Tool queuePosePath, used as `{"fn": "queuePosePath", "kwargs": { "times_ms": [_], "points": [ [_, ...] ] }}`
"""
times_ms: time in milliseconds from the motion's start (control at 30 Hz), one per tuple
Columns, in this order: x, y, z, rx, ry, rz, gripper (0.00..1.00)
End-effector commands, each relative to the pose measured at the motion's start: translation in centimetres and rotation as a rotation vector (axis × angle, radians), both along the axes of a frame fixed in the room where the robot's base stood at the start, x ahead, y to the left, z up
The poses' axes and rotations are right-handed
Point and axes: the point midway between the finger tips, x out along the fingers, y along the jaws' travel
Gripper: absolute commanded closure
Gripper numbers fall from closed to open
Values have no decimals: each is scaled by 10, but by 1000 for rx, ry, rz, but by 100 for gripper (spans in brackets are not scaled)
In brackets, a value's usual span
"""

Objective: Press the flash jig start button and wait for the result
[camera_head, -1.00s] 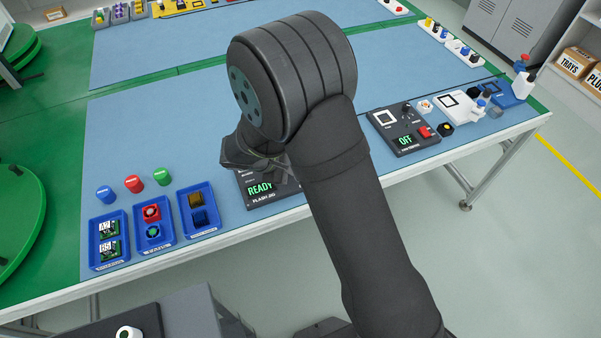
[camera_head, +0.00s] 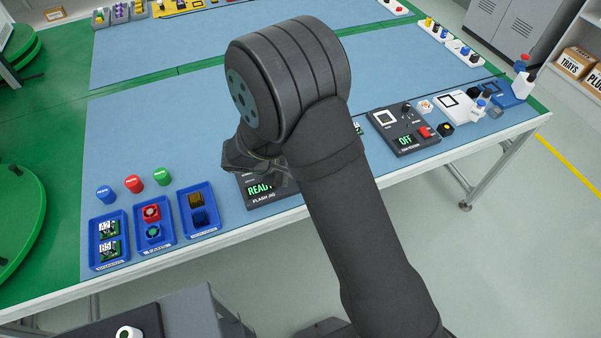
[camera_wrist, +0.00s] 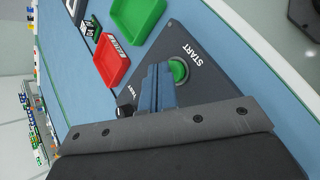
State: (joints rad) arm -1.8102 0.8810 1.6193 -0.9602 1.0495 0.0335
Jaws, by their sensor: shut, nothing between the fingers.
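The flash jig (camera_head: 275,198) is a dark panel near the table's front edge, partly hidden by my arm; its display shows green READY (camera_head: 260,188). In the wrist view its round green start button (camera_wrist: 178,70) stands on the dark face (camera_wrist: 190,45) beside the word START. My gripper (camera_wrist: 160,72) is shut and empty, its fingertips right beside the button at its left. I cannot tell whether they touch it. In the head view my gripper (camera_head: 248,158) is over the jig, and the button is hidden.
A red tray (camera_wrist: 112,62) and a green tray (camera_wrist: 138,15) lie beside the jig face. A black knob (camera_wrist: 125,110) is near the fingers. Blue bins (camera_head: 152,226) stand to the left. A tester reading OFF (camera_head: 405,140) stands to the right.

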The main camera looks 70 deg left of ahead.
Motion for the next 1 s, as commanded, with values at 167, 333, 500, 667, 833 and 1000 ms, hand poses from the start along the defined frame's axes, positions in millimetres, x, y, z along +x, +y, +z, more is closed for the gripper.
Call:
{"fn": "queuePosePath", "kwargs": {
  "times_ms": [167, 333, 500, 667, 833, 1000],
  "points": [
    [0, 0, -2, 0, 0, 0, 100],
    [0, 0, -4, 0, 1, 1, 100],
    [0, 0, -5, 0, 1, 1, 100],
    [0, 0, -4, 0, 1, 1, 100],
    [0, 0, 1, 0, 1, 1, 100],
    [0, 0, 11, 1, 1, 2, 100]
  ]
}}
